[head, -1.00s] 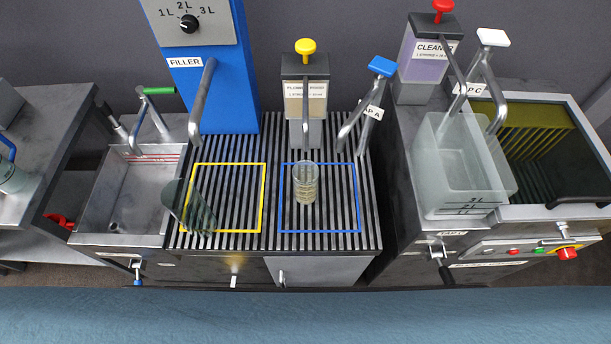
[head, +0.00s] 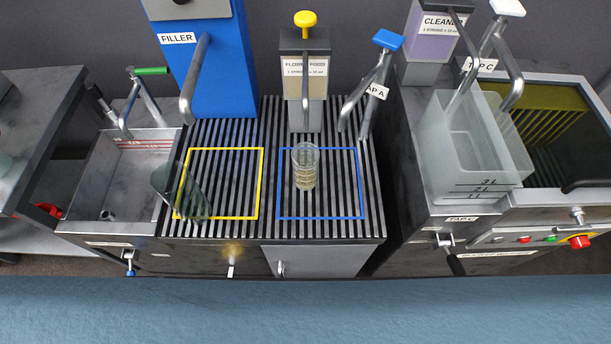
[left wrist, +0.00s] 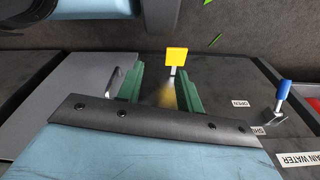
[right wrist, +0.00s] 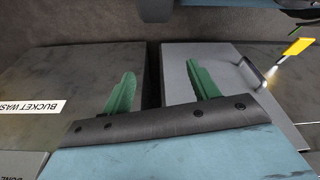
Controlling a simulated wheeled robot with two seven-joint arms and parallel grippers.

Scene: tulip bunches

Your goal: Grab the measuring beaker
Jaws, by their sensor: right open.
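The measuring beaker (head: 305,168), a clear cylinder with yellowish markings, stands upright inside the blue square outline (head: 318,217) on the slatted grate (head: 270,190). My grippers are outside the head view. In the left wrist view, my left gripper (left wrist: 160,85) has its green fingers apart with nothing between them, facing the cabinet front with a yellow handle. In the right wrist view, my right gripper (right wrist: 162,88) is also open and empty, facing grey panels. Neither wrist view shows the beaker.
The flower food dispenser (head: 304,80) and tap A (head: 372,80) rise behind the beaker. A sink (head: 120,185) is at left; a translucent container (head: 470,150) is at right.

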